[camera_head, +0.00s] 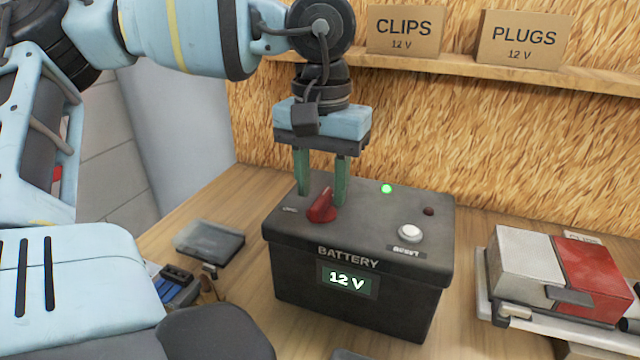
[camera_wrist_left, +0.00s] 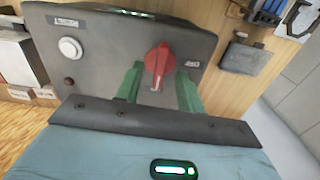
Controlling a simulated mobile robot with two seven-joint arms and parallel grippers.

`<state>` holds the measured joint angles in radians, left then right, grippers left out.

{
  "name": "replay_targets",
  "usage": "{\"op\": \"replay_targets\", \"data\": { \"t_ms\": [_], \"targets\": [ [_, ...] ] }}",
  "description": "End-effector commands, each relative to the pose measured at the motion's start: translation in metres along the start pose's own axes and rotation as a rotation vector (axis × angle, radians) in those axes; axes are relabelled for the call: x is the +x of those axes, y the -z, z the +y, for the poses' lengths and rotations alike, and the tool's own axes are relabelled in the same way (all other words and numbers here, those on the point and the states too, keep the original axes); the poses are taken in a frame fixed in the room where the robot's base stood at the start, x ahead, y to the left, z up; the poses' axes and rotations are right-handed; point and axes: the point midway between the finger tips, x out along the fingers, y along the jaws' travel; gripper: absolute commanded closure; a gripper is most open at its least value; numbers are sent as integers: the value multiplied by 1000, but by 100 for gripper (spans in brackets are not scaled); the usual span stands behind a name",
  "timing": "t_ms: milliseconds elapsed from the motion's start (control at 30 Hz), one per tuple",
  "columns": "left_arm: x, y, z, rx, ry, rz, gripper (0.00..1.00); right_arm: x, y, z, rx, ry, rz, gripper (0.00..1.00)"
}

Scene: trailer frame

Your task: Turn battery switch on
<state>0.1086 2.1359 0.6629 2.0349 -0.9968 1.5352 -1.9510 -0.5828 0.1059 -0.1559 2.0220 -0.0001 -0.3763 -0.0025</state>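The black battery box (camera_head: 350,300) stands on the wooden bench. Its front display (camera_head: 347,281) reads 12 V, and a green light (camera_head: 387,188) glows on its lid. The red battery switch (camera_head: 322,207) is on the lid's left part; it also shows in the left wrist view (camera_wrist_left: 158,60). My left gripper (camera_head: 321,197) points down over the switch. Its green fingers are open, one on each side of the red knob, also seen in the left wrist view (camera_wrist_left: 159,72). I cannot tell whether they touch it. My right gripper is out of view.
A white button (camera_head: 411,233) and a small dark red lamp (camera_head: 428,211) sit on the lid's right. A grey-and-red case (camera_head: 530,265) lies to the right. A flat grey box (camera_head: 210,240) lies to the left. A shelf (camera_head: 480,70) with cardboard boxes runs behind.

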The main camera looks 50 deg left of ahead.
Motion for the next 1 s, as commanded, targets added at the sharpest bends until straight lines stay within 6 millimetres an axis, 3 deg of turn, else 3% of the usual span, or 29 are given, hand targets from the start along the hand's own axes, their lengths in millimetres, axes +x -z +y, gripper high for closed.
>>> {"op": "replay_targets", "data": {
  "t_ms": [600,1000],
  "targets": [
    [-43,0,0,-1,0,0,62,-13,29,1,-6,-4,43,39],
    [-43,0,0,-1,0,-2,62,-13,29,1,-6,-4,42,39]
  ]
}}
